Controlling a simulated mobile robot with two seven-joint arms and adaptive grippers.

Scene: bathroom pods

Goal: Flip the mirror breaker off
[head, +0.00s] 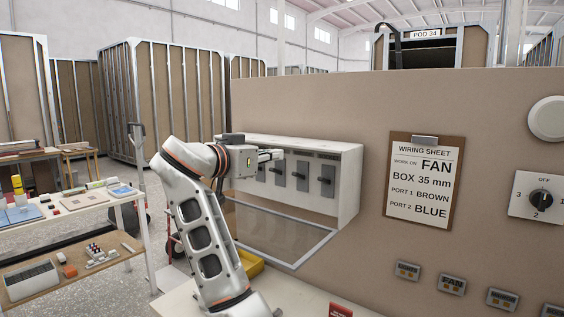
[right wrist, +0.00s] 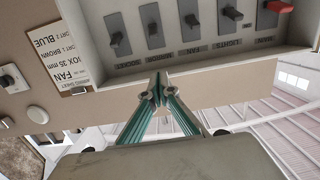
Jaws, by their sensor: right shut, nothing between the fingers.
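The breaker box (head: 348,190) is a white case on the tan wall with a row of grey breakers; its clear cover (head: 275,237) hangs open below. The mirror breaker (head: 302,176) appears to be second from the right in the head view. In the upside-down right wrist view it is the second grey breaker from the left (right wrist: 152,27), above a label that seems to read MIRROR. Its lever position is hard to tell. My right gripper (head: 276,154) is shut and empty, in front of the box's upper part; its fingertips (right wrist: 157,88) appear apart from the breaker. My left gripper is out of view.
A red main breaker (right wrist: 275,7) stands at the row's other end. A wiring sheet clipboard (head: 423,188) and a rotary dial (head: 541,199) are on the wall to the right. A cluttered workbench (head: 75,208) stands at the left.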

